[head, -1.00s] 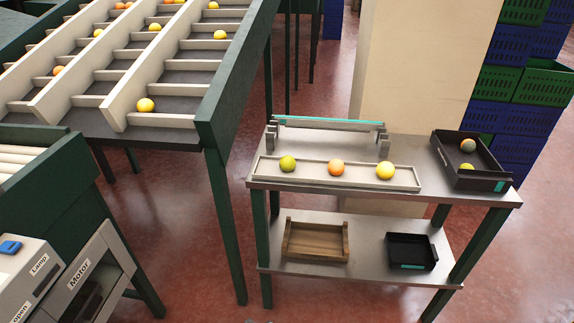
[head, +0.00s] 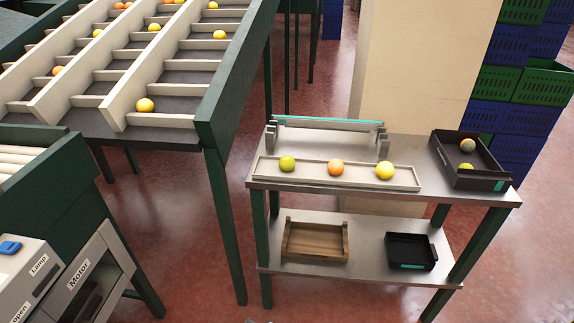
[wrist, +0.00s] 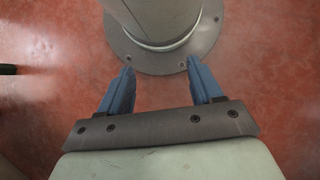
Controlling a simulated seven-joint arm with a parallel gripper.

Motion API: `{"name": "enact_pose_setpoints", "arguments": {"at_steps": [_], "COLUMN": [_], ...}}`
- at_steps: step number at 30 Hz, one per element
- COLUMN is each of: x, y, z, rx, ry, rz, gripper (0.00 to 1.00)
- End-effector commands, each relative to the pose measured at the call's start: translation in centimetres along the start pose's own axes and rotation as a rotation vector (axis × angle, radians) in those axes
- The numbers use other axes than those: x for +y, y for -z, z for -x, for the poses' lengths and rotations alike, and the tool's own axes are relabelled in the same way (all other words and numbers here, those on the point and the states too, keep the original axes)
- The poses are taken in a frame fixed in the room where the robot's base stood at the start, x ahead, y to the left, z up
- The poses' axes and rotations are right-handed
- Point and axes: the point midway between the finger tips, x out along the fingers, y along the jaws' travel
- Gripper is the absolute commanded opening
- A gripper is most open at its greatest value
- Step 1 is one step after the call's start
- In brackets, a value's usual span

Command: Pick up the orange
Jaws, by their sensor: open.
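An orange-coloured fruit (head: 336,167) sits in the middle of a long pale tray (head: 311,178) on the top shelf of a metal stand. A yellow-green fruit (head: 287,164) lies to its left and a yellow fruit (head: 384,170) to its right, each apart from it. My gripper (wrist: 160,80) shows in the wrist view, with its two blue fingers spread and nothing between them. It points at the red floor and my round base plate. The wrist view shows no fruit, and the gripper is not clearly seen in the head view.
A black tray (head: 469,178) with two fruits stands at the right of the top shelf. A low rack (head: 328,124) stands behind the pale tray. A wooden tray (head: 315,254) and small black tray (head: 411,266) are below. A sloped sorting conveyor (head: 217,100) fills the upper left.

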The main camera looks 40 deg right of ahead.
Motion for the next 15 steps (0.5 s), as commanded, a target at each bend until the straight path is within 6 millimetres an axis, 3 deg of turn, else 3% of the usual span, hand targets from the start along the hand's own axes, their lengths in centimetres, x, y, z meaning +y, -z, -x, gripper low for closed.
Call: {"name": "enact_pose_setpoints", "arguments": {"at_steps": [10, 15], "x": [0.0, 0.3], "y": [0.3, 1.9], "z": [0.3, 2.8], "rx": [0.005, 0.040], "ry": [0.002, 0.014], "rz": [-0.008, -0.064], "gripper": [0.69, 0.69]}}
